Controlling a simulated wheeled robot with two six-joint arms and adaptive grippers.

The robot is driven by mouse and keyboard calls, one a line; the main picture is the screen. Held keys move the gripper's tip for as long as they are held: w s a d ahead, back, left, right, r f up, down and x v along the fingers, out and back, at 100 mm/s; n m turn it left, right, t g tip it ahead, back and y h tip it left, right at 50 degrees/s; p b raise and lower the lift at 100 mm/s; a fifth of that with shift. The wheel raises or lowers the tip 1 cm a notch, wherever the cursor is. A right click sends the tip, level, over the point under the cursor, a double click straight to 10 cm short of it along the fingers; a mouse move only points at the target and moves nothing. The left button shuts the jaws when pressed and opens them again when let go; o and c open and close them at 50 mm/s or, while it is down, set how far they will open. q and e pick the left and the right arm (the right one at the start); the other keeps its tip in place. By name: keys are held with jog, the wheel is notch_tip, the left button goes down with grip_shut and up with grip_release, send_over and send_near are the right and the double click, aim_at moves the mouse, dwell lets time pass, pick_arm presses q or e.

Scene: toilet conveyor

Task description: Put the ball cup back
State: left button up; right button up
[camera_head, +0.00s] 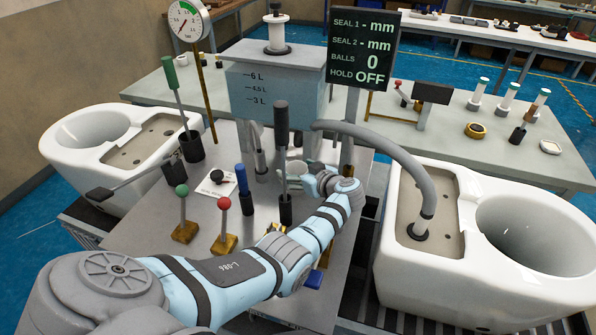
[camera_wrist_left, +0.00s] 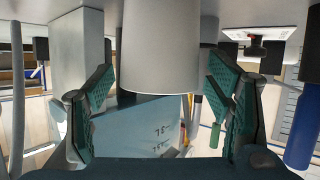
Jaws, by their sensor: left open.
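My left gripper (camera_head: 312,178) is at the middle of the bench, at the end of the blue and grey arm. It is open. A light grey cup-like cylinder (camera_head: 296,168) shows at its fingers, partly hidden by a dark-handled tool and the gripper; it looks like the ball cup. In the left wrist view the same grey cylinder (camera_wrist_left: 160,45) hangs in from the top between the two teal finger pads, with gaps at both sides. The left gripper (camera_wrist_left: 160,85) is around its end without visibly clamping it. My right gripper is not in view.
Tools in dark holders (camera_head: 285,205) and red and green ball-topped levers (camera_head: 224,205) crowd the bench nearby. A clear tank (camera_head: 265,95) stands behind. A hose (camera_head: 375,138) arches to the right toilet (camera_head: 520,290). Another toilet (camera_head: 70,175) is at left.

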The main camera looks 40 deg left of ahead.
pick_arm(q)
jog(key=shift+f+b, duration=0.3)
jog(key=shift+b, duration=0.1)
jog(key=p+v, duration=1)
jog(key=v, duration=0.4)
jog(key=shift+w+d+r, duration=0.1)
jog(key=shift+d+r, duration=0.2)
jog(key=shift+w, duration=0.1)
